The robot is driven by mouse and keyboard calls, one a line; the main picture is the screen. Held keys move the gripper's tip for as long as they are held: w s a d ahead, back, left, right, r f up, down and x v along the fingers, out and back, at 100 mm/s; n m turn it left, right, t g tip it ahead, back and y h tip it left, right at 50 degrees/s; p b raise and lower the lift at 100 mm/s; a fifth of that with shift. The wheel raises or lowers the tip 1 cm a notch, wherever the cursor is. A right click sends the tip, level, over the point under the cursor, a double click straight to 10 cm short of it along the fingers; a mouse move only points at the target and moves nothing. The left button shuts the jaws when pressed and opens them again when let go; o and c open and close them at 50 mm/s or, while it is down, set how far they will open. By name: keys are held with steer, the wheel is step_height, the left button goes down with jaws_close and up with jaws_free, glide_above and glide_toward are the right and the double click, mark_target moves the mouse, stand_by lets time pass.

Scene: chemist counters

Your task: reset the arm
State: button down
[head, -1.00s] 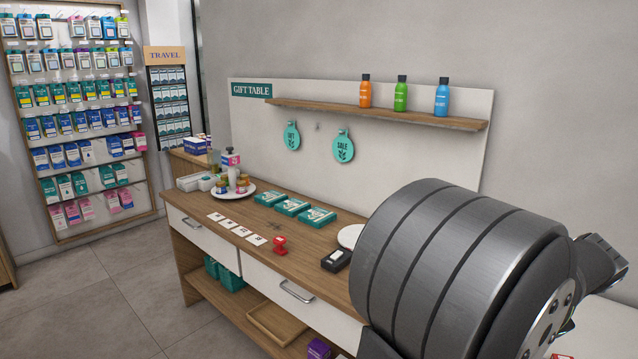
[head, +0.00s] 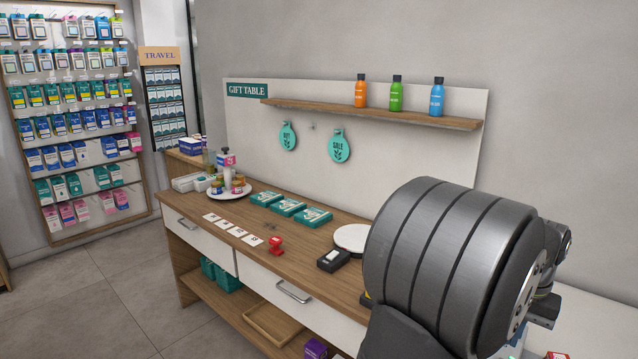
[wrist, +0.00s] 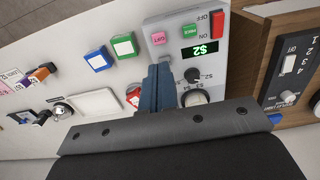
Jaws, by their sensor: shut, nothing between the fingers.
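My gripper (wrist: 159,72) shows in the wrist view as dark blue fingers, closed together with nothing between them. The fingers point at a light grey control box (wrist: 168,58) below, and cover part of it. I cannot tell how far above it they are. In the head view my arm's large grey links fill the lower right, and the fingers are hidden there.
The control box has a lit display (wrist: 201,48), a red switch (wrist: 217,25) and a knob (wrist: 194,97). A dark switch panel (wrist: 292,70) stands at right. The wooden gift table (head: 205,250) holds teal boxes (head: 287,207), a red stamp (head: 276,245) and a black device (head: 333,260).

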step_height(320, 180, up, 7)
steer(key=shift+r, duration=0.2)
stand_by(0.4)
steer(key=shift+a, duration=0.1)
stand_by(0.4)
steer(key=s+a+n+t+h, duration=0.1)
steer(key=s+a, duration=0.1)
steer(key=a, duration=0.8)
steer(key=s+a+n+t+h, duration=0.1)
steer(key=s+a, duration=0.2)
steer(key=a, duration=0.7)
steer(key=s+a+f+n+t, duration=0.2)
steer(key=s+a+f+t, duration=0.1)
steer(key=s+a+f, duration=0.6)
steer(key=a+f, duration=0.3)
steer(key=a, duration=0.1)
steer(key=shift+s+a+f, duration=0.2)
steer(key=shift+s+a, duration=0.1)
steer(key=shift+a, duration=0.05)
